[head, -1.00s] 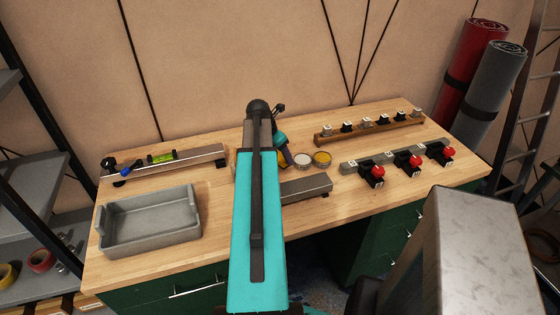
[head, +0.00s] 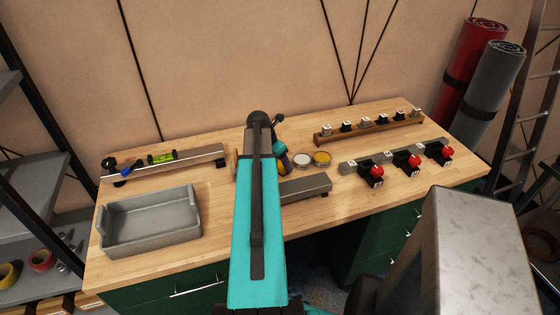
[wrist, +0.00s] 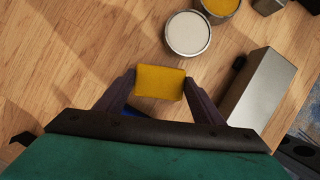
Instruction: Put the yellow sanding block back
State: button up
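The yellow sanding block (wrist: 160,82) is between the two dark fingers of my gripper (wrist: 160,80) in the wrist view. The fingers lie against its left and right sides with no gap showing, so the gripper looks shut on it. A bit of something blue (wrist: 140,112) shows just below the block. In the head view my gripper is low over the middle of the workbench (head: 225,235), partly hidden behind my teal arm. The block itself cannot be made out clearly there.
A white-topped tin (head: 302,160) and a yellow-topped tin (head: 322,158) stand just right of my gripper. A grey metal bar (head: 305,188) lies in front of them. A grey tray (head: 150,222) is at left, a long level-like bar (head: 195,160) behind it. Racks with knobs stand at right.

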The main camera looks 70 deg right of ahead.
jog(key=o, duration=0.4)
jog(key=shift+r, duration=0.15)
jog(key=shift+r, duration=0.1)
jog(key=shift+b+v, duration=1.05)
jog(key=shift+v, duration=4.85)
